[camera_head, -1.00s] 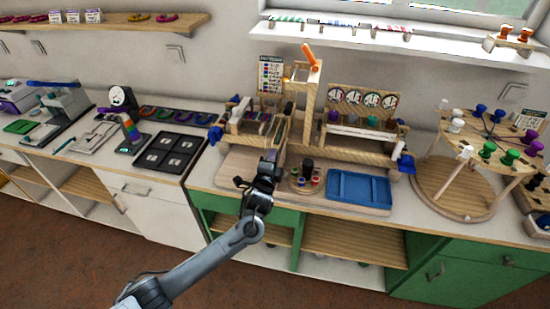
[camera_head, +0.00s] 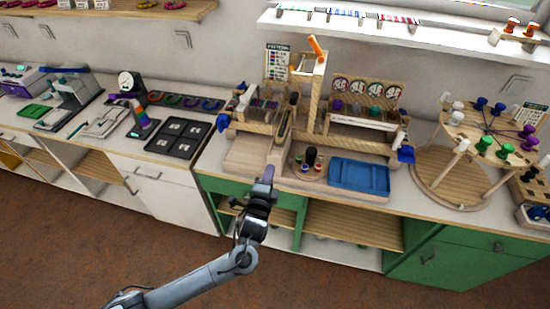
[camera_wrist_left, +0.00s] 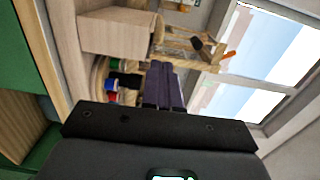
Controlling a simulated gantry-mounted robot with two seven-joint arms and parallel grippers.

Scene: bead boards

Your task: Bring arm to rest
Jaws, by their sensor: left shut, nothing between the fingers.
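My left gripper (camera_head: 268,174) is in front of the counter's front edge in the head view, its fingers pointing up and toward the wooden bead station. Its dark fingers lie together in the left wrist view (camera_wrist_left: 163,85), with nothing between them. The grey left arm comes in from the bottom left. The gripper is apart from the bead station (camera_head: 318,115) and the round tray (camera_head: 308,163) with small coloured pieces and a dark peg. My right gripper is not in view.
A blue tray (camera_head: 358,178) lies on the counter right of the round tray. A round wooden peg stand (camera_head: 455,185) stands at the right. A black tray (camera_head: 180,137) is at the left. Green cabinets and open shelves are below; the floor in front is clear.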

